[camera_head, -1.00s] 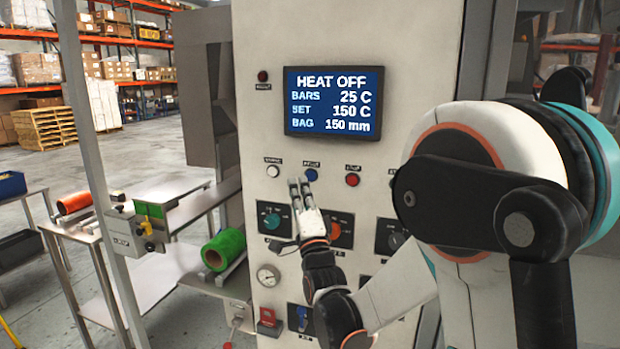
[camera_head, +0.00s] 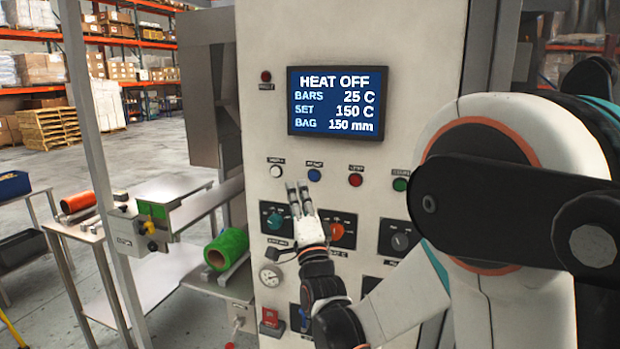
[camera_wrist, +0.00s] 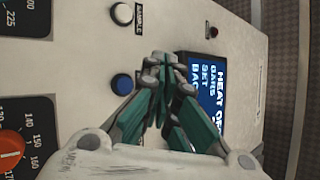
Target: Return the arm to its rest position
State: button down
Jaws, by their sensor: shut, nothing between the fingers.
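My gripper (camera_head: 299,190) is in front of the white control panel (camera_head: 420,60), just below the row of push buttons, with its fingers pointing up. In the wrist view my gripper (camera_wrist: 165,75) has its fingertips together with nothing between them. The blue button (camera_head: 314,175) is just above and right of the fingertips in the head view; the blue button (camera_wrist: 122,84) also shows in the wrist view, left of the fingers. My arm reaches in from the right and hides the panel's lower right part.
The screen (camera_head: 335,102) reads HEAT OFF, bars 25 C, set 150 C. White (camera_head: 276,171), red (camera_head: 355,179) and green (camera_head: 400,184) buttons and rotary knobs sit around the gripper. A green roll (camera_head: 226,248) lies at left. Open floor (camera_head: 110,165) stretches behind.

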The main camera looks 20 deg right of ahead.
jog(key=s+f+n+g, duration=0.5)
jog(key=s+f, duration=0.1)
jog(key=s, duration=0.4)
jog(key=s+d+f+n+g, duration=0.1)
jog(key=s+f+n+g, duration=0.5)
jog(key=s, duration=0.5)
jog(key=s+f+n+g, duration=0.6)
jog(key=s, duration=0.5)
jog(key=shift+s+d+f+y, duration=0.2)
jog(key=shift+d+y, duration=0.15)
jog(key=shift+y, duration=0.05)
dwell(0.7)
